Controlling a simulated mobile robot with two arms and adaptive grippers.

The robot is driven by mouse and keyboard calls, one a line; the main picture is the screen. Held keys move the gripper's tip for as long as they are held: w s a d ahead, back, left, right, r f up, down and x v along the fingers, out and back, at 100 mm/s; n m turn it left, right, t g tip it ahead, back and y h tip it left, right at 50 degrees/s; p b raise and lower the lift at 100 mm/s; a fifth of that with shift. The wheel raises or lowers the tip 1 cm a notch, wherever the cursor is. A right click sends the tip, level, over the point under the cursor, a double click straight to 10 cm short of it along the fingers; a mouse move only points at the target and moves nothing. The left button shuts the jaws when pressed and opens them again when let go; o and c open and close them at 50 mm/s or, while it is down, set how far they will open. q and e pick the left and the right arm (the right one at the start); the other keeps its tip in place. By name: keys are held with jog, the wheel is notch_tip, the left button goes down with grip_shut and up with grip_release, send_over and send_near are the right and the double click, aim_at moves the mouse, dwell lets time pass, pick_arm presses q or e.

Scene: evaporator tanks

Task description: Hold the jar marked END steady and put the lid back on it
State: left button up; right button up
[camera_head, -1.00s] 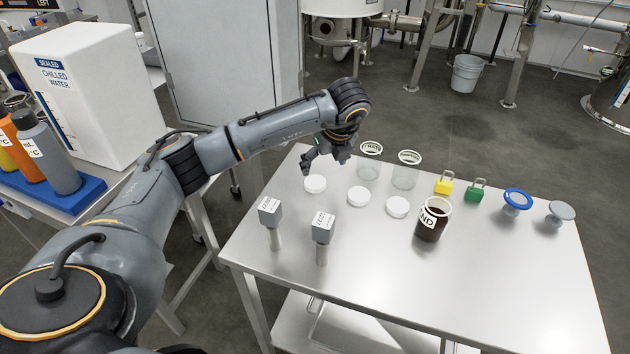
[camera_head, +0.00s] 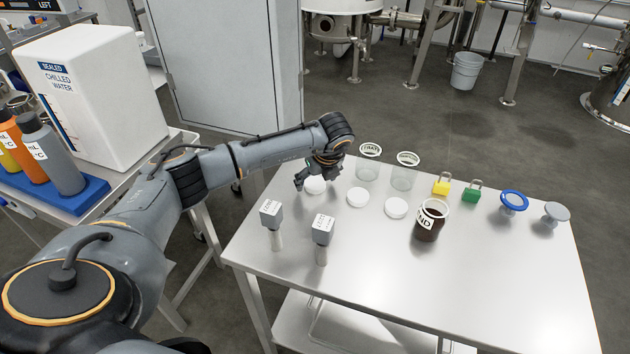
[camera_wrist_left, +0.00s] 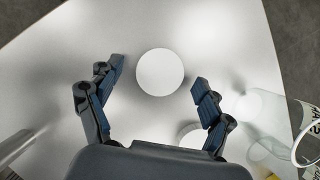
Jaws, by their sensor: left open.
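The jar marked END (camera_head: 430,222) stands upright on the steel table, filled with dark brown contents, with its rim bare. Three white lids lie flat on the table: a left lid (camera_head: 315,185), a middle lid (camera_head: 358,197) and a right lid (camera_head: 396,208). My left gripper (camera_head: 314,181) is open above the left lid. In the left wrist view that lid (camera_wrist_left: 160,72) lies between and just beyond the spread fingertips (camera_wrist_left: 158,80), untouched. Two clear empty jars (camera_head: 367,172) (camera_head: 403,178) stand behind the lids. My right gripper is not in view.
Two grey-headed tools (camera_head: 271,214) (camera_head: 322,229) stand at the table's front left. A yellow padlock (camera_head: 442,187), a green padlock (camera_head: 472,195), a blue-rimmed piece (camera_head: 513,202) and a grey piece (camera_head: 556,213) line the back right. The front right tabletop is clear.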

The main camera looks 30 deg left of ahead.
pick_arm(q)
jog(key=shift+f, duration=0.15)
jog(key=c, duration=0.7)
jog(key=shift+c, duration=0.3)
